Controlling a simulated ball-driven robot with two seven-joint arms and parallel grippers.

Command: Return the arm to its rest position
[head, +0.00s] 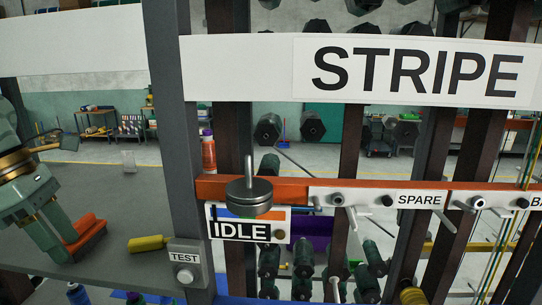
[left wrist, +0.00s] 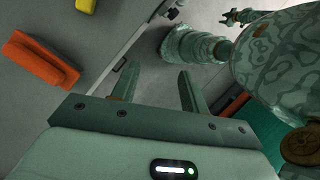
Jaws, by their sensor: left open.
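My left gripper (head: 50,232) is at the left of the head view, low over the grey bench (head: 125,195). In the left wrist view my left gripper (left wrist: 158,70) has its two fingers spread apart with nothing between them. An orange block (head: 87,228) is beside the gripper in the head view, partly hidden by it. The orange block also shows at upper left in the left wrist view (left wrist: 42,62), apart from the fingers.
A yellow object (head: 148,243) lies on the bench right of the orange block. A grey post (head: 172,110) carries a TEST button box (head: 187,265). An orange rail (head: 290,188) holds a round metal weight (head: 249,197), an IDLE sign (head: 240,230) and pegs. Dark uprights stand behind.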

